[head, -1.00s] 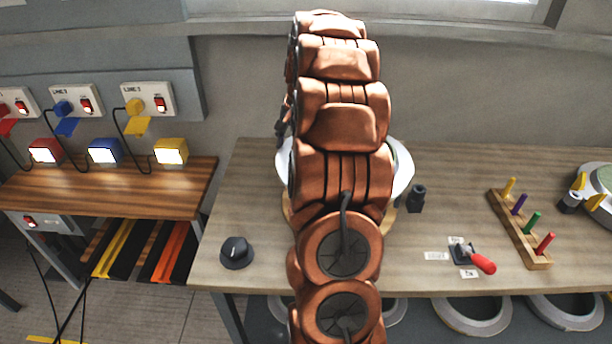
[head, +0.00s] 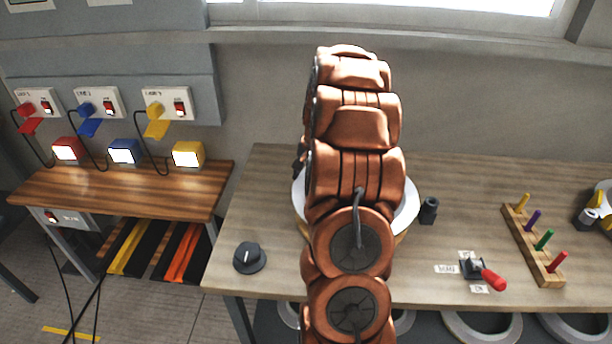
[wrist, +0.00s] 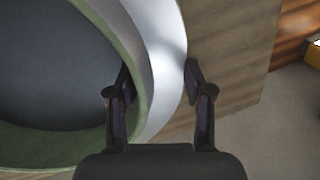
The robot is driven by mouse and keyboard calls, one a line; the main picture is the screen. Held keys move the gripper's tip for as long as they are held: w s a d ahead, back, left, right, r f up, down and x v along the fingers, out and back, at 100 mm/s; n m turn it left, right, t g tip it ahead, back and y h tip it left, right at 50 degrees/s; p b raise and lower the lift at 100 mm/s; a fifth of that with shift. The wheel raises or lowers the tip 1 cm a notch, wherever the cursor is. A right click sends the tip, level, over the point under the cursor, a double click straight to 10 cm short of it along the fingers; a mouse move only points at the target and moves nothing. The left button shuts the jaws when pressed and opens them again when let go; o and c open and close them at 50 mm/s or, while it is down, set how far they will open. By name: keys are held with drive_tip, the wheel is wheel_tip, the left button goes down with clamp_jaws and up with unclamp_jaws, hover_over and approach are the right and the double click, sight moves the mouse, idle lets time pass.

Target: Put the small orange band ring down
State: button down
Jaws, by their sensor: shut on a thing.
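A round ring with a pale wall and a green inner edge (wrist: 146,60) fills the left of the wrist view, around a dark interior. My gripper (wrist: 157,68) is shut on its wall, one finger inside the ring and one outside. In the head view a white round rim (head: 408,208) shows on both sides of my arm, over the wooden table (head: 262,200); my arm hides its middle and my gripper. No orange band can be made out on it, and I cannot tell whether it touches what is under it.
A black knob (head: 249,257) stands at the table's front left, a small dark cylinder (head: 429,210) right of the rim. Further right are a red-handled clamp (head: 485,272), a peg rack (head: 530,245) and another round mould (head: 604,200). A side bench (head: 120,190) stands left.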

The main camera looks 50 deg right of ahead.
drive_tip(key=shift+c, duration=2.2)
unclamp_jaws()
wheel_tip(320, 180, up, 12)
drive_tip(key=s+b, duration=0.2)
drive_tip(key=b, duration=0.1)
drive_tip(key=shift+d, duration=0.4)
drive_tip(key=shift+a, duration=0.15)
